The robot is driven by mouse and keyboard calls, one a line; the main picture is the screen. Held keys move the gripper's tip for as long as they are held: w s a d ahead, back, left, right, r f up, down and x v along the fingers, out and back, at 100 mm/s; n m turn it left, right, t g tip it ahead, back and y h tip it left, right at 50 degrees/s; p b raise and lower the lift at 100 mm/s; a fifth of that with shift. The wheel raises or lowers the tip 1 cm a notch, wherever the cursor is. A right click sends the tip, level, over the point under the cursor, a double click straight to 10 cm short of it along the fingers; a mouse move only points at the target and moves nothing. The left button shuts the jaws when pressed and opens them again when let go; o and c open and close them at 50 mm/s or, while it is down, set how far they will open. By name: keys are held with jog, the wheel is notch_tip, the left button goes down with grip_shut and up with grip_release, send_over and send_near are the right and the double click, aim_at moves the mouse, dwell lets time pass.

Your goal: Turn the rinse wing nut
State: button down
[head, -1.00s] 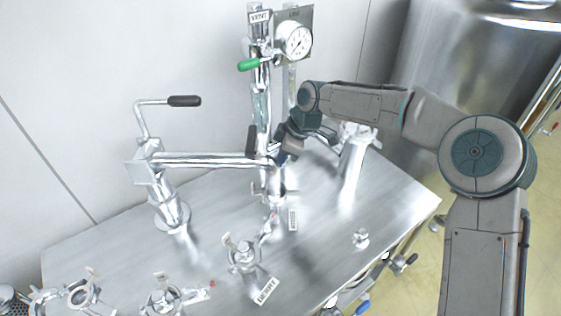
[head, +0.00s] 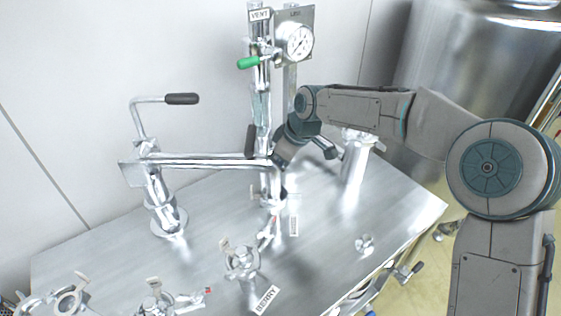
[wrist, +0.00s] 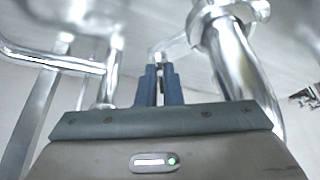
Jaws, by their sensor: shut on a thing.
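My gripper (wrist: 160,88) shows in the wrist view with its two blue fingers close together, shut on a small bright metal piece (wrist: 158,56), which looks like a wing or tab of a fitting. Most of that piece is hidden by the fingers. In the head view my gripper is beside the tall central pipe (head: 263,105), above the table, and its fingertips are hidden behind my wrist. I cannot read any rinse label, so I cannot confirm that the held piece is the rinse wing nut.
A steel table (head: 205,255) carries several clamps with wing nuts, one (head: 241,262) by the BERRY label (head: 266,299). A gauge (head: 299,42) and green-handled valve (head: 250,62) stand above. A black-handled crank (head: 181,99) is left. A steel stub (head: 354,165) stands right.

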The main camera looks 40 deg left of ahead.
jog(key=c, duration=1.6)
grip_release()
jog(key=shift+r, duration=0.15)
jog(key=b+v, duration=0.1)
jog(key=v, duration=1.2)
jog(key=shift+r, duration=0.3)
